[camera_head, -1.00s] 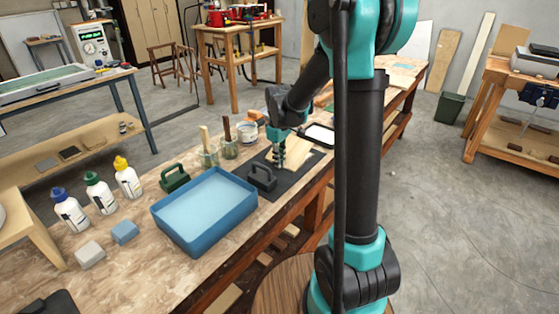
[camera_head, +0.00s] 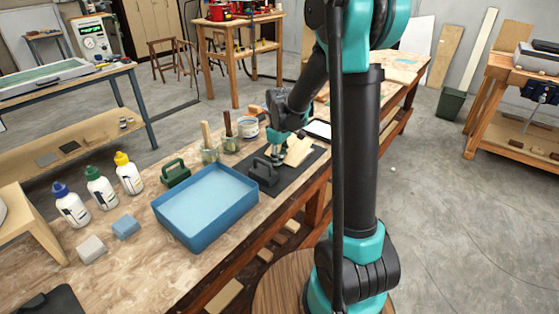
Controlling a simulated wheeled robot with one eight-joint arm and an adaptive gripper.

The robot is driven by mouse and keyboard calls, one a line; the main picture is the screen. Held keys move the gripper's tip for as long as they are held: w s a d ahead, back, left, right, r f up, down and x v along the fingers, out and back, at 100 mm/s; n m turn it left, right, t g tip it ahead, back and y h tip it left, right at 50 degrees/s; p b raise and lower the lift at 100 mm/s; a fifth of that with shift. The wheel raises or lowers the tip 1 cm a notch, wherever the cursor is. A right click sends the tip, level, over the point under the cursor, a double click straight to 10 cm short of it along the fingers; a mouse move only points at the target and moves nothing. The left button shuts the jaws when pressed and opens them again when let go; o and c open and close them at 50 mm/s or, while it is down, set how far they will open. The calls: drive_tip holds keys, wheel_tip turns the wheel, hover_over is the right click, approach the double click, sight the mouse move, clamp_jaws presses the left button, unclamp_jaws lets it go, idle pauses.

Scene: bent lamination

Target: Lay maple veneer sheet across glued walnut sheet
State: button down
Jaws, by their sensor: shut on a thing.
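A pale sheet (camera_head: 299,151), which looks like the maple veneer, is at the dark mat (camera_head: 289,182) on the workbench. My gripper (camera_head: 279,161) is at the left edge of the sheet and shut on it. The fingertips are small and partly hidden by the wrist. I cannot tell whether the sheet touches what lies under it. The glued walnut sheet cannot be made out; it may be hidden under the pale sheet or blend with the mat.
A black-handled block (camera_head: 264,172) stands close to my gripper's left. The mat's front right is clear.

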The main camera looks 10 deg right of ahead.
drive_tip(key=shift+w+d+f, duration=0.2)
drive_tip(key=shift+d+f, duration=0.25)
drive_tip(key=shift+d, duration=0.1)
idle(0.4)
drive_tip(key=c, duration=2.2)
unclamp_jaws()
drive_tip(key=shift+w+f, duration=0.3)
drive_tip(key=shift+f, duration=0.15)
drive_tip(key=shift+w+d, duration=0.1)
drive_tip(key=shift+d, duration=0.05)
clamp_jaws()
drive_tip(key=shift+f, duration=0.15)
drive_tip(key=shift+f, duration=0.45)
drive_tip(key=shift+w+d+f, duration=0.15)
drive_tip(key=shift+f, duration=0.45)
drive_tip(key=shift+f, duration=0.3)
drive_tip(key=shift+c, duration=0.3)
unclamp_jaws()
